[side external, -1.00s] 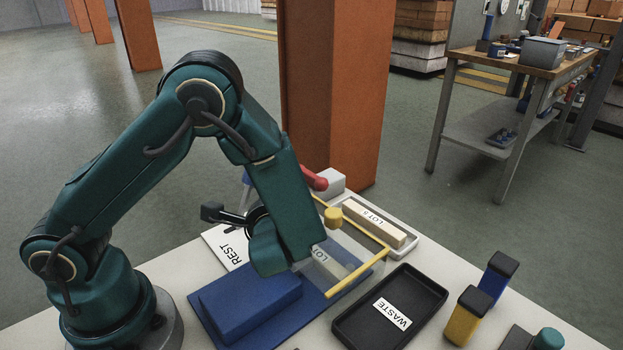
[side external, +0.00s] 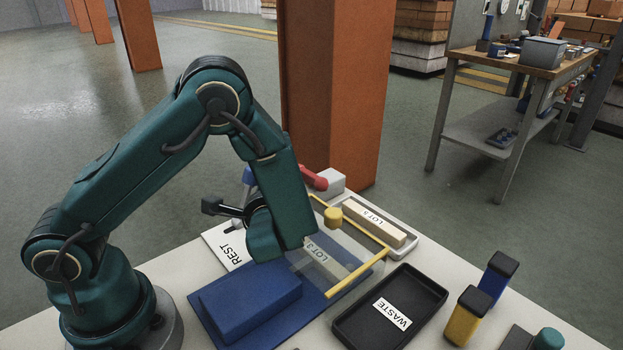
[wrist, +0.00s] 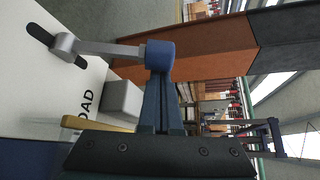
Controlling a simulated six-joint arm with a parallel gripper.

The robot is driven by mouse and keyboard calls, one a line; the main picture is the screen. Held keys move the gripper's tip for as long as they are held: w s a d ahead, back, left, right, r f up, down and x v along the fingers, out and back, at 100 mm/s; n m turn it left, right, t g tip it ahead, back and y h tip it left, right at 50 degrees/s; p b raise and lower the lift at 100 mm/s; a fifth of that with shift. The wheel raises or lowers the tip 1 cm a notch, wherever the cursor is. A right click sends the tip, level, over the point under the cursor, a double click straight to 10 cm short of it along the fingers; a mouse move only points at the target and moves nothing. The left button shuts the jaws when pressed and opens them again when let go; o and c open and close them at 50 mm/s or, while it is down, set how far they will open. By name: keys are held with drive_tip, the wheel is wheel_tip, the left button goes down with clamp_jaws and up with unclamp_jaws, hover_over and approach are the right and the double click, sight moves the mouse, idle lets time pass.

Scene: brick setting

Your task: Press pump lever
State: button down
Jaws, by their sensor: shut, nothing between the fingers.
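In the wrist view a grey lever arm (wrist: 108,48) runs from a small grey pivot block beside a dark slot to a blue cylindrical knob (wrist: 160,54). My gripper (wrist: 161,80) is shut and empty, its fingertips right at the knob's lower edge. I cannot tell whether they touch it. In the side view a bit of blue (side external: 248,176) shows behind my arm, and a red handle (side external: 313,178) sticks out to its right. My fingertips are hidden there behind my wrist.
A light block (wrist: 122,98) stands near the lever. In the side view a clear panel with a yellow frame (side external: 358,272), a blue block (side external: 248,300), a black WASTE tray (side external: 352,335) and a LOT 5 tray (side external: 412,240) crowd the table. An orange column (side external: 335,100) rises behind.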

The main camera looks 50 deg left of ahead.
drive_tip(key=shift+s+r+t, duration=0.15)
drive_tip(key=shift+s+t, duration=0.15)
drive_tip(key=shift+s, duration=0.05)
drive_tip(key=s+n+t+y, duration=0.2)
drive_tip(key=s+n, duration=0.3)
drive_tip(key=s, duration=0.3)
drive_tip(key=shift+s+r+y, duration=0.25)
drive_tip(key=shift+y, duration=0.15)
drive_tip(key=shift+n, duration=0.3)
idle(0.4)
